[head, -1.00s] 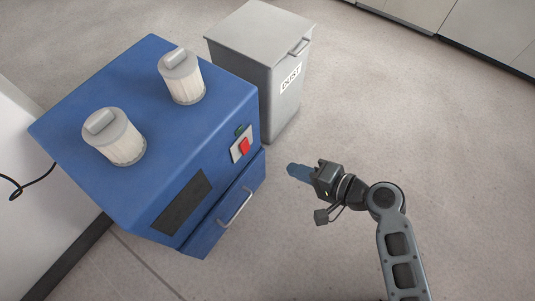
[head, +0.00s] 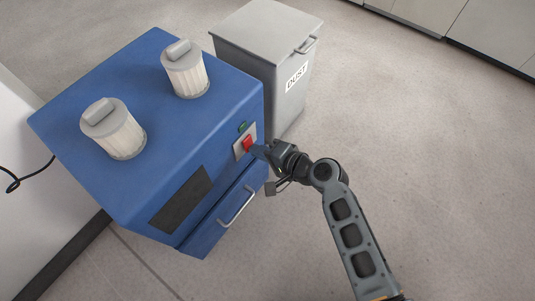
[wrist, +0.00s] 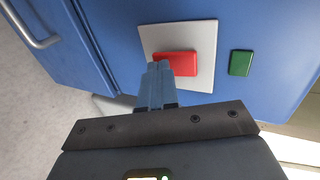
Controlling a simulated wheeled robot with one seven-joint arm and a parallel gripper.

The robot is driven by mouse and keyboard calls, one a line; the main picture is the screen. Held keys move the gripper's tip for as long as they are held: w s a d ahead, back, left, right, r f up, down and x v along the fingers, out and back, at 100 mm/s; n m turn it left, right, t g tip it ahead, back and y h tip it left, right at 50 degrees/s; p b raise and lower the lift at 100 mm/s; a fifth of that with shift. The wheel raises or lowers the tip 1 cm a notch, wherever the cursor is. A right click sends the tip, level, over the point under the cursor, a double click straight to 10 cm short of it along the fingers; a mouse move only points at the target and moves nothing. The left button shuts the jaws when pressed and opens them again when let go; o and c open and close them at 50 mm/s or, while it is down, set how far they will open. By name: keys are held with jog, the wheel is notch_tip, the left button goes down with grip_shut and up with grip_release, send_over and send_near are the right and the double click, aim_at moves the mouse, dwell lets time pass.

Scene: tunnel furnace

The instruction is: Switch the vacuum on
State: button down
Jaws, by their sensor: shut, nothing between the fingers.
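The vacuum is a blue box (head: 130,165) on the left in the head view. On its front is a pale plate (wrist: 206,40) with a red switch (wrist: 176,63); the switch also shows in the head view (head: 247,143). A green rectangle (wrist: 240,63) sits beside the plate, and it shows above the red switch in the head view (head: 242,127). My gripper (wrist: 159,68) is shut and empty. Its fingertips are at the red switch and overlap its lower edge in the wrist view. I cannot tell whether they touch it or whether the switch is pressed.
Two white filter cartridges (head: 187,75) (head: 120,135) stand on top of the blue box. A drawer with a handle (head: 236,207) is below the front panel. A grey bin labelled DUST (head: 290,95) stands behind it. The floor to the right is clear.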

dwell(0.3)
jog(key=shift+w+a+f+t+y+b, duration=0.1)
jog(key=shift+w+a+t+y+b, duration=0.2)
jog(key=shift+b, duration=0.7)
jog(key=shift+s+d, duration=0.1)
jog(key=shift+s, duration=0.05)
jog(key=shift+r+p, duration=0.7)
jog(key=shift+r, duration=0.15)
